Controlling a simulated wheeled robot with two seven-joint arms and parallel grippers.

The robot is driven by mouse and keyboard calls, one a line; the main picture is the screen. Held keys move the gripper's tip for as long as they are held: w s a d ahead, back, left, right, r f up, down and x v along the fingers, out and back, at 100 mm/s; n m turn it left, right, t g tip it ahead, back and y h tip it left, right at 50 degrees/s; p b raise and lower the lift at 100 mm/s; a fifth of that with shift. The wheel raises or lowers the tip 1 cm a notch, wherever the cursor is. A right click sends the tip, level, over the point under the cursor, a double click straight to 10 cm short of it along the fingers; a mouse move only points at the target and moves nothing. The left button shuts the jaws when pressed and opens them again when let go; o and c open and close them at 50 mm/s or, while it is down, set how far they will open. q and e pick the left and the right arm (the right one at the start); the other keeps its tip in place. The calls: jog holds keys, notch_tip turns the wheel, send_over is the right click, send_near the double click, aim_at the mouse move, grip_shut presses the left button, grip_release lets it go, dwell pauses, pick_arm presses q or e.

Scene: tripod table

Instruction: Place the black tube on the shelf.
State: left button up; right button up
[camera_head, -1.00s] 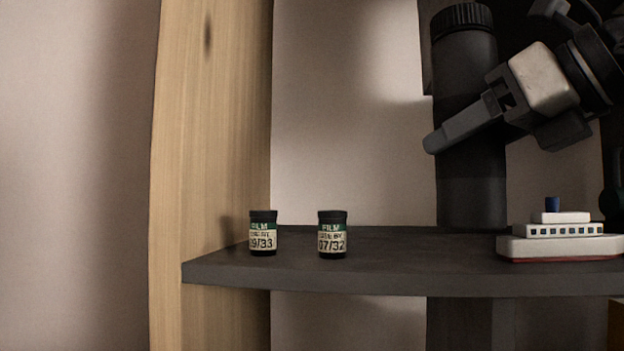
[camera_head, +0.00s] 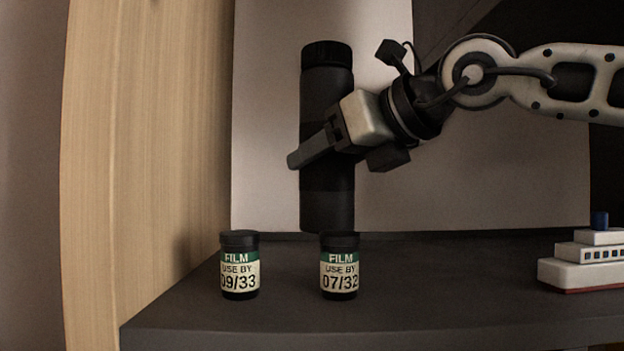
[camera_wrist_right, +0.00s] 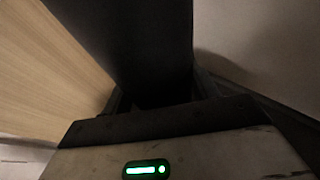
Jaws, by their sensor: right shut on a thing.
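The black tube (camera_head: 327,90) is tall, upright and dark with a ridged cap. My right gripper (camera_head: 312,158) is shut on its middle in the head view. The tube's lower end appears just behind the film canisters, near the back of the dark shelf (camera_head: 440,300); I cannot tell whether it touches the shelf. In the right wrist view the tube (camera_wrist_right: 140,40) fills the upper middle between the fingers. My left gripper is not in view.
Two film canisters stand on the shelf, one marked 09/33 (camera_head: 239,266) and one marked 07/32 (camera_head: 339,266). A toy ship (camera_head: 585,265) stands at the right. A wooden panel (camera_head: 145,150) bounds the left. Shelf between canister and ship is clear.

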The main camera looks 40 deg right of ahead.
aim_at(348, 178)
jog(key=f+b, duration=0.1)
jog(key=f, duration=0.2)
jog(key=shift+s+f+b, duration=0.15)
jog(key=shift+s+b, duration=0.05)
jog(key=shift+b, duration=0.2)
jog(key=shift+f, duration=0.1)
jog(key=o, duration=1.3)
